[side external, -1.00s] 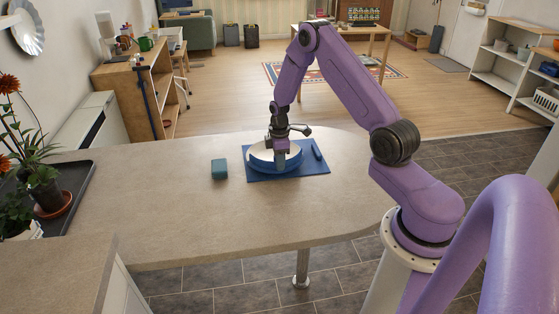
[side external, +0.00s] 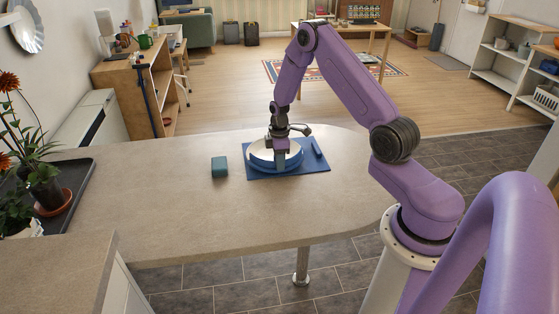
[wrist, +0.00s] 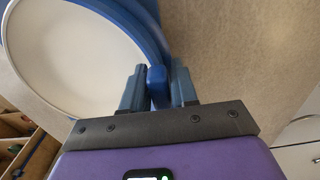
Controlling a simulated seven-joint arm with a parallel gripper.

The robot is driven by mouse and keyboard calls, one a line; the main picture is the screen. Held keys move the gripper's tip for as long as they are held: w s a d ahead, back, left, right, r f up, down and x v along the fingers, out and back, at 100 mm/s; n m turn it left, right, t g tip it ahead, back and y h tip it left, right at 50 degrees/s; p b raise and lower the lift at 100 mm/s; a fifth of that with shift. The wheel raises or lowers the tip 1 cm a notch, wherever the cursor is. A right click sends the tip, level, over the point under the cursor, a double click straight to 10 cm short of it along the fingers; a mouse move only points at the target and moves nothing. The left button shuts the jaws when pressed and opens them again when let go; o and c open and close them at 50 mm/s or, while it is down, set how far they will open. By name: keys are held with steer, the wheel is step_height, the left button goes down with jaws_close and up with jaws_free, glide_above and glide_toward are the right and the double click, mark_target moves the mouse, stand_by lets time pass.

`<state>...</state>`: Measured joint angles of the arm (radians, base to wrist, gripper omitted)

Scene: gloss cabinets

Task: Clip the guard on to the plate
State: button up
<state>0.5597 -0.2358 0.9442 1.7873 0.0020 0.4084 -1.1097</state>
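The white plate (wrist: 65,65) fills the upper left of the wrist view. In the side view, the plate (side external: 261,152) is over the blue mat (side external: 312,169), partly hidden by my gripper. The blue guard (wrist: 128,20) curves along the plate's right edge in the wrist view; it also shows as a blue band in the side view (side external: 262,165). My gripper (wrist: 158,88) has its fingers on either side of the guard's blue tab and looks shut on it. In the side view, my gripper (side external: 281,160) is low at the plate's near side. I cannot tell whether the guard is fully seated.
A teal block (side external: 219,167) sits on the counter left of the mat. A dark blue bar-like piece (side external: 317,149) lies on the mat's right side. A tray (side external: 72,205) with potted plants stands at the far left. The counter (side external: 190,215) in front is clear.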

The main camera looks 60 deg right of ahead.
steer(key=o, duration=0.3)
steer(key=shift+r, duration=0.15)
step_height(320, 180, up, 16)
steer(key=s+a+r, duration=0.2)
steer(key=a+r, duration=0.2)
steer(key=a, duration=0.6)
steer(key=s+a+r+n, duration=0.3)
steer(key=s+a, duration=1.2)
steer(key=s, duration=0.2)
steer(key=shift+n, duration=0.3)
steer(key=s, duration=1.2)
steer(key=shift+s+d+r, duration=0.15)
steer(key=shift+d+r, duration=0.05)
